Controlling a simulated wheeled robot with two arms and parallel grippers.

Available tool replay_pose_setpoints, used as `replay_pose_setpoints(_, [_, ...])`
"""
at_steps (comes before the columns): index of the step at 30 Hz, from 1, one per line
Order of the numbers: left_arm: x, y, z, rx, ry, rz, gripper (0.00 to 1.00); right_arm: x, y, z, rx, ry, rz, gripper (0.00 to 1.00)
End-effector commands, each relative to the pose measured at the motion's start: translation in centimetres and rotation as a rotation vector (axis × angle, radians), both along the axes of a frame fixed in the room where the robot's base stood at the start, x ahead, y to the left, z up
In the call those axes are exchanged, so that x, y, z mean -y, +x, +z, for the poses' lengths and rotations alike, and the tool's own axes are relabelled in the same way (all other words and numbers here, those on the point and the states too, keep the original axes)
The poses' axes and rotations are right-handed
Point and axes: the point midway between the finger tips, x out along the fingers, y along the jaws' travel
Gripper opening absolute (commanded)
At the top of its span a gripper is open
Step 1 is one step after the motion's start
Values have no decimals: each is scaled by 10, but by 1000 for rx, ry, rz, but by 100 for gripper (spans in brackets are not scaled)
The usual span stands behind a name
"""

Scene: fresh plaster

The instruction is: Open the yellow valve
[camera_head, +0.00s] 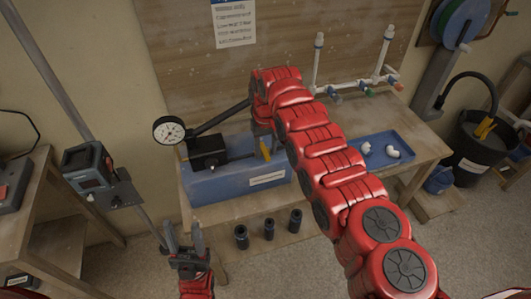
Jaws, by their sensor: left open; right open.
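A small yellow piece, apparently the yellow valve (265,150), shows at the right end of the blue box-shaped pump (225,186) on the wooden bench. My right gripper (261,133) points down just above it, with the arm crossing from the lower right. The gripper is small and partly hidden by its own arm, so I cannot tell whether its fingers touch the valve. My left gripper (183,232) is open and empty, low in front of the bench, pointing up and away from the valve.
A pressure gauge (169,130) and a black lever (222,118) stand by the pump. A blue tray (396,142) with white fittings and white pipes (350,88) are at the right. A black bucket (477,143) stands beyond.

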Motion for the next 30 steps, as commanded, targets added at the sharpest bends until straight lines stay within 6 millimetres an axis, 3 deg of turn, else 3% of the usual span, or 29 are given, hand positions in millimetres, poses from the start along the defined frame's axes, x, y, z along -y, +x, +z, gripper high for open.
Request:
replay_pose_setpoints(20, [0, 0, 17, 0, 0, 0, 50, -1, 1, 89, 4, 1, 1, 50])
replay_pose_setpoints(24, [0, 0, 30, 0, 0, 0, 50, -1, 1, 110, 4, 1, 1, 50])
replay_pose_setpoints(30, [0, 0, 32, 0, 0, 0, 50, 0, 1, 117, 3, 1, 0, 50])
